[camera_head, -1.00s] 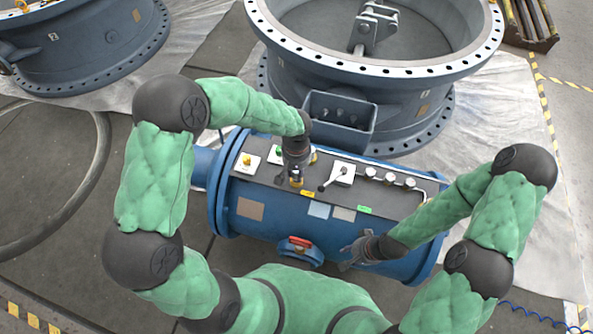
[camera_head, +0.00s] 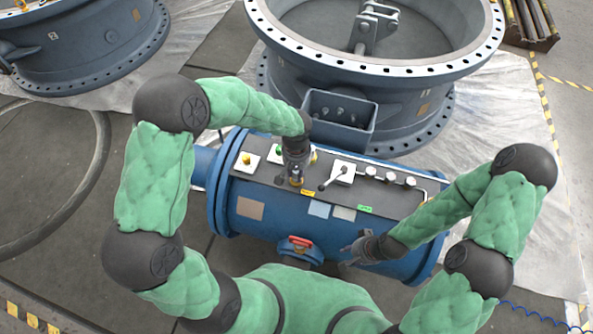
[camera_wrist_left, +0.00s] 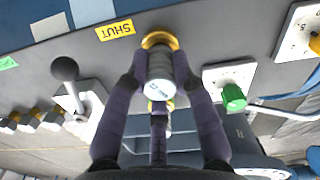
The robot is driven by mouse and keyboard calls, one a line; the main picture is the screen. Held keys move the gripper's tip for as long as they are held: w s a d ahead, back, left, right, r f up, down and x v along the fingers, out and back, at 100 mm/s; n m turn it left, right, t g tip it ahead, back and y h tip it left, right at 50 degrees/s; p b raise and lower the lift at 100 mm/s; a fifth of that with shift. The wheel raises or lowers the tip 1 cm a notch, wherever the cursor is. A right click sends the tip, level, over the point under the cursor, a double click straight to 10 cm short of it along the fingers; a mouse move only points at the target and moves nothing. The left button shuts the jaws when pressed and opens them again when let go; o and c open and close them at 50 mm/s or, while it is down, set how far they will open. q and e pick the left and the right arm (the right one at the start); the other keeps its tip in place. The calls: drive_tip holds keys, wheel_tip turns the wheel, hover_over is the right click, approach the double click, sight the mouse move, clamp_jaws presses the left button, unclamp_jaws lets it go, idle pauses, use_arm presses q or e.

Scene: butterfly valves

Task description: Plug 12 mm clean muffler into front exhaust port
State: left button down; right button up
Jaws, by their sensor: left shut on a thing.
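My left gripper (camera_head: 295,180) points down at the top of the blue cylinder's dark panel. In the left wrist view its fingers (camera_wrist_left: 160,95) are shut around a grey, ribbed cylindrical muffler (camera_wrist_left: 161,72). The muffler's far end meets a brass ring (camera_wrist_left: 158,41) on the panel, beside a yellow "SHUT" label (camera_wrist_left: 115,30). I cannot tell whether it is seated in the port or only touching. My right gripper (camera_head: 347,254) is open and empty in front of the blue cylinder (camera_head: 275,225).
A lever on a white plate (camera_head: 342,172) stands right of the left gripper. A green fitting (camera_wrist_left: 233,97) on a white plate is close to the fingers. A grey open box (camera_head: 340,121) and a large flanged valve (camera_head: 378,68) stand behind the panel.

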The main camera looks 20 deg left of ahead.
use_arm(q)
drive_tip(key=shift+f+b, duration=0.3)
drive_tip(key=shift+f, duration=0.1)
idle(0.3)
drive_tip(key=c, duration=0.9)
unclamp_jaws()
drive_tip(key=shift+c, duration=0.2)
drive_tip(key=o, duration=0.5)
drive_tip(key=shift+r, duration=0.1)
drive_tip(key=shift+r+p, duration=2.7)
drive_tip(key=shift+r, duration=1.05)
